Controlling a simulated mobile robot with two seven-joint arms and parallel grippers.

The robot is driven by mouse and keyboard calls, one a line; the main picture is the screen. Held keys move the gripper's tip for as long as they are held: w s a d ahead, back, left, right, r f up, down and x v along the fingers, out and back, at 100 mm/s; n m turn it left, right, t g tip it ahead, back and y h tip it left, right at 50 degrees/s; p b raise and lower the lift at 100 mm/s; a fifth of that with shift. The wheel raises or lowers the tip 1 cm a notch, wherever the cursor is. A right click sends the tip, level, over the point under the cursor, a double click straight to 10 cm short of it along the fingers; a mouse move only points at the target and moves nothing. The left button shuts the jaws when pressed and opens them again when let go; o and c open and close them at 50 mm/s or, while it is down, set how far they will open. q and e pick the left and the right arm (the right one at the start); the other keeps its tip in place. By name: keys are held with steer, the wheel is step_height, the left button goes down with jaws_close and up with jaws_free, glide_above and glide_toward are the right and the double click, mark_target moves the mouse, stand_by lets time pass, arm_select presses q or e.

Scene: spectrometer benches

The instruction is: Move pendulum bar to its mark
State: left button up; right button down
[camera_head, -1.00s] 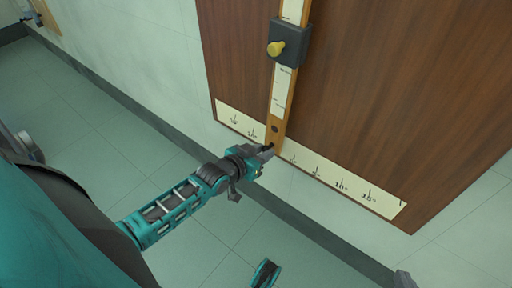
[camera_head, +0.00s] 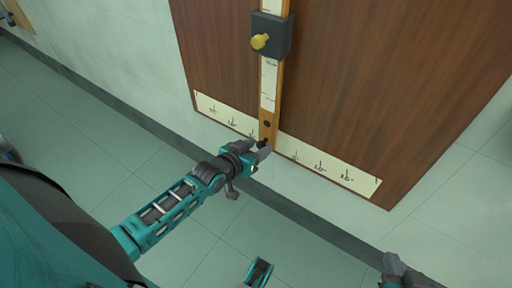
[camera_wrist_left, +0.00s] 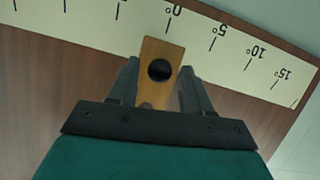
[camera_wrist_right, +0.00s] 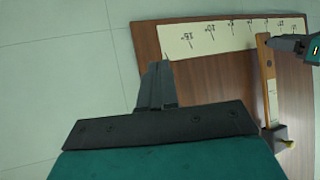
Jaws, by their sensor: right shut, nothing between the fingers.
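The pendulum bar (camera_head: 270,92) is a slim light-wood strip with cream paper, hanging on a brown board. Its lower end, with a dark round spot, points close to the 0° line of the cream angle scale (camera_head: 218,108). In the left wrist view the bar end (camera_wrist_left: 154,98) lies between the fingers of my left gripper (camera_wrist_left: 160,85), one on each side; whether both press on it is unclear. My left gripper (camera_head: 257,149) also shows at the bar's bottom in the head view. My right gripper (camera_wrist_right: 157,85) is shut and empty, away from the bar. No separate target mark is distinguishable.
A dark block with a yellow knob (camera_head: 260,41) sits across the bar higher up. The brown board (camera_head: 350,100) is on a pale wall above a dark skirting strip. Another wooden item (camera_head: 18,15) is at the far left.

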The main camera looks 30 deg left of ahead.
arm_select(q)
steer(key=shift+o, duration=0.4)
arm_select(e)
steer(key=shift+a, duration=0.1)
arm_select(q)
steer(key=shift+s+a+r+p, duration=0.1)
steer(key=shift+s+r+p, duration=0.15)
steer(key=shift+s, duration=0.2)
steer(key=p+v, duration=0.4)
steer(key=v, duration=0.7)
steer(key=shift+s, duration=0.4)
arm_select(e)
steer(key=shift+s+d+r, duration=0.15)
steer(key=shift+d+r, duration=0.1)
steer(key=shift+r, duration=0.6)
steer(key=shift+s+d+r, duration=0.1)
steer(key=shift+d+r, duration=0.1)
steer(key=shift+r, duration=0.65)
arm_select(q)
steer(key=shift+r, duration=0.1)
